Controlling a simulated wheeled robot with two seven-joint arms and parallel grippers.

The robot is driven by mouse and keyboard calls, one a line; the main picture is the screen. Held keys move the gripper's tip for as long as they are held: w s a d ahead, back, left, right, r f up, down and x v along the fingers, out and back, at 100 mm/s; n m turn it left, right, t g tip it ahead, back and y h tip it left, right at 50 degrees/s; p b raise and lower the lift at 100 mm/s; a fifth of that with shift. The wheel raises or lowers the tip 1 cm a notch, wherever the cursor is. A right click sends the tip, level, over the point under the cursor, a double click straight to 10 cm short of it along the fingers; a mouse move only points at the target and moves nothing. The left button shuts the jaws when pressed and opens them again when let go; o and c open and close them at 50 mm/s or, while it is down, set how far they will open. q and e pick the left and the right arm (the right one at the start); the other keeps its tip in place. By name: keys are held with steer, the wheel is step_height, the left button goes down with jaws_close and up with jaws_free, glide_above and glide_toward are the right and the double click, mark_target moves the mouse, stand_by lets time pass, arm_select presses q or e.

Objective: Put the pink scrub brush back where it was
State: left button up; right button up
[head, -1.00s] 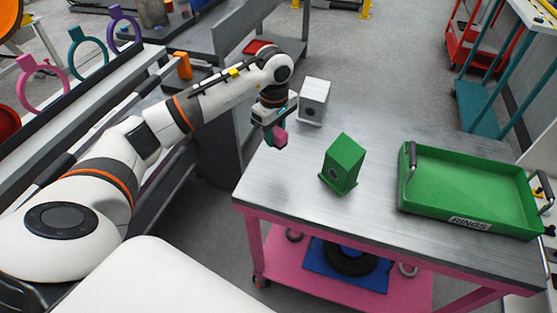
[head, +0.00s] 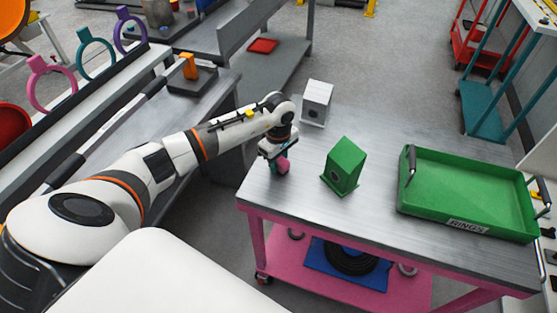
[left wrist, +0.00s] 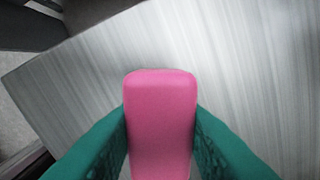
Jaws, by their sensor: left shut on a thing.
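The pink scrub brush (head: 283,165) is in my left gripper (head: 274,166), over the left end of the metal-topped cart in the head view. In the left wrist view the pink brush (left wrist: 161,120) sits between the two teal fingers of the gripper (left wrist: 161,150), which are shut on it. The brushed metal cart top (left wrist: 235,60) lies beyond it. I cannot tell whether the brush touches the cart top. My right gripper is not in view.
A green box (head: 344,167) stands to the right of the gripper, and a grey-white box (head: 316,103) stands behind it. A green tray labelled RINGS (head: 470,190) takes up the cart's right side. The cart's pink lower shelf (head: 315,290) holds a blue mat (head: 345,265).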

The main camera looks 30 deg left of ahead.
arm_select(q)
steer(key=shift+f, duration=0.15)
steer(key=o, duration=0.6)
steer(key=shift+o, duration=1.4)
steer(key=shift+r, duration=0.5)
step_height(320, 180, up, 11)
steer(key=b, duration=0.3)
steer(key=shift+r, duration=0.2)
